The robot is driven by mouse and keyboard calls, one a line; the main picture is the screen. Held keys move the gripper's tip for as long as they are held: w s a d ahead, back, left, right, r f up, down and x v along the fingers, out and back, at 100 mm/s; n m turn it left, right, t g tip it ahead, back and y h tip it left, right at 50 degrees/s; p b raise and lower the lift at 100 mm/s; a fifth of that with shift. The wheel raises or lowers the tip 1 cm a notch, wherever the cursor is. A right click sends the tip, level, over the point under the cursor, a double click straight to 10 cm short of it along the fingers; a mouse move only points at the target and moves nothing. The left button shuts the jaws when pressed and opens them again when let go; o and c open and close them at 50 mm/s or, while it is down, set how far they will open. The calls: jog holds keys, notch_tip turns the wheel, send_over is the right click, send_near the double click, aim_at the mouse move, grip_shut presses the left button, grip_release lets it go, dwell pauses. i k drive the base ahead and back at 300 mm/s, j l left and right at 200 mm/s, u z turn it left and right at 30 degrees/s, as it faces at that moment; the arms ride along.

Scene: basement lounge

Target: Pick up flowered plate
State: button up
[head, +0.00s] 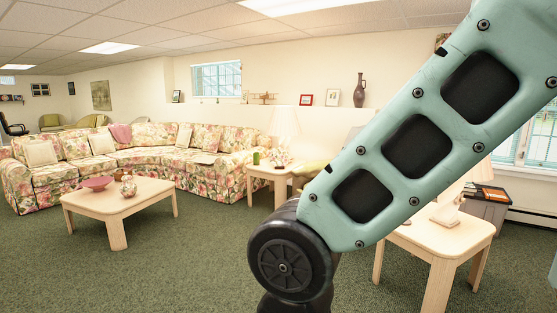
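I cannot clearly make out a flowered plate. A small patterned item (282,157) stands on the small side table (262,171) in the middle of the head view, but it is too small to identify. A pink bowl-like dish (97,183) and a round patterned vase-like object (128,185) are on the low wooden coffee table (83,199) at the left; I see no flowers on the dish. My arm crosses the right half of the view and hides part of the room. My gripper is out of view.
A floral sectional sofa (195,165) runs behind the coffee table. A green can (256,158) and a white lamp (284,124) are at the side table. Another wooden table (437,243) stands at the right, partly behind my arm. Green carpet (190,265) is clear in front.

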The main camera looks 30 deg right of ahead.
aim_at(278, 155)
jog(key=i+l+z, duration=0.1)
jog(key=i+z, duration=0.25)
jog(key=i, duration=0.5)
jog(key=i+z, duration=0.1)
jog(key=i, duration=5.35)
jog(key=i+z, duration=0.25)
jog(key=i, duration=0.3)
jog(key=i+j+z, duration=0.25)
jog(key=i, duration=0.3)
jog(key=i+j+z, duration=0.25)
jog(key=i, duration=0.3)
jog(key=i+j+z, duration=0.3)
jog(key=i+j, duration=0.1)
jog(key=i, duration=0.1)
